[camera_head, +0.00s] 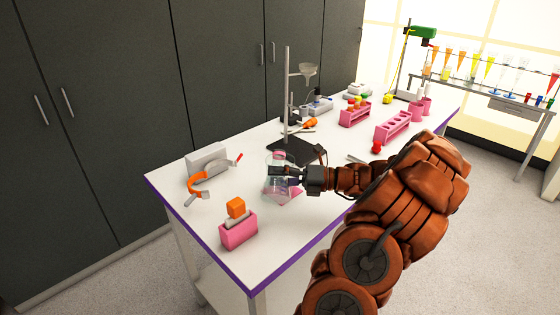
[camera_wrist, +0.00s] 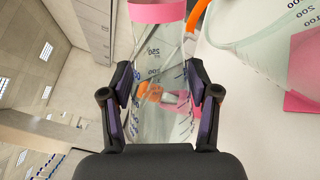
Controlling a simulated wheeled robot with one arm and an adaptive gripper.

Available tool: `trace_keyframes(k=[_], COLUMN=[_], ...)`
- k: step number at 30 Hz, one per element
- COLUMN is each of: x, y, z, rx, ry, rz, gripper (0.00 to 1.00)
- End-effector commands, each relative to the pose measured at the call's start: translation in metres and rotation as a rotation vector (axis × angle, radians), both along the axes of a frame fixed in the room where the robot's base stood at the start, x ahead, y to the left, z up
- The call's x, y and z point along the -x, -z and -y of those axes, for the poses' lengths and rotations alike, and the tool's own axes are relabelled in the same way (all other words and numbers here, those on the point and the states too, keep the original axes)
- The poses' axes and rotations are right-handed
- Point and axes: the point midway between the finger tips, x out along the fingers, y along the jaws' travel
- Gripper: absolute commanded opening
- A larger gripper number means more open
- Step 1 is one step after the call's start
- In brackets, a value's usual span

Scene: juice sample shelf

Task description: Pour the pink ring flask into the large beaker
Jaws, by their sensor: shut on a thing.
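My gripper (camera_head: 287,176) is shut on the clear flask with the pink ring (camera_wrist: 158,70) above the bench. In the wrist view the flask sits between the two fingers (camera_wrist: 160,105), its pink ring at the top edge. The room appears turned sideways there, so the flask looks tipped well over from upright. Its mouth is cut off, and I cannot tell whether liquid flows. The large clear beaker (camera_wrist: 258,30) with printed marks is beside it at the right of the wrist view. In the head view flask and beaker overlap as a glassy shape around my fingers.
A pink block holder with an orange top (camera_head: 238,230) stands at the front left of the white bench (camera_head: 185,222). A grey box (camera_head: 207,159) and orange tool (camera_head: 196,181) lie behind it. A dark-based stand (camera_head: 294,151) is just behind my gripper. Pink racks (camera_head: 393,127) stand farther right.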

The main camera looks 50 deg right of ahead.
Motion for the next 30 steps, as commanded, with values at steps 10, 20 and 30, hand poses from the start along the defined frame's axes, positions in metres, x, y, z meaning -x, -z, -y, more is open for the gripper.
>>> trace_keyframes(k=[10,20,30], x=[0.0008,0.0012,0.0013], y=[0.0008,-0.0024,-0.0055], z=[-0.0004,-0.0011,-0.0012], rx=[-0.030,-0.057,-0.087], ry=[0.001,0.000,0.000], rz=[-0.024,-0.047,-0.070], gripper=[0.11,0.11,0.11])
